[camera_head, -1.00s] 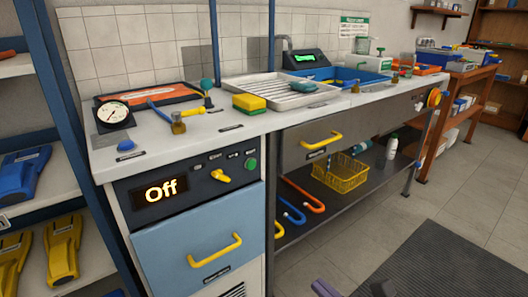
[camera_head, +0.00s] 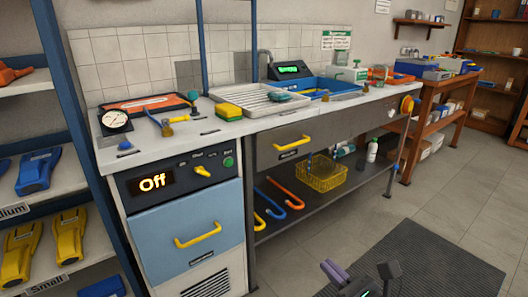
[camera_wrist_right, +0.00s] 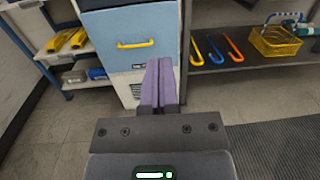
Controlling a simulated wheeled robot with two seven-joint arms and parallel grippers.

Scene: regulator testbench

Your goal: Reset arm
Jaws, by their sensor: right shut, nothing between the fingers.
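My right gripper (camera_head: 334,273) shows at the bottom of the head view, low over the floor mat and in front of the bench. In the right wrist view its two purple fingers (camera_wrist_right: 160,82) lie together, shut, with nothing between them. It is apart from the bench. My left gripper is not in either view. The pressure gauge (camera_head: 115,121) stands on the bench top at the left.
A dark ribbed mat (camera_head: 425,262) lies on the floor at the right. A blue-framed shelf with yellow and blue fins (camera_head: 70,236) stands at the left. Hooks and a yellow basket (camera_head: 322,174) sit on the lower bench shelf. The tiled floor in front is clear.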

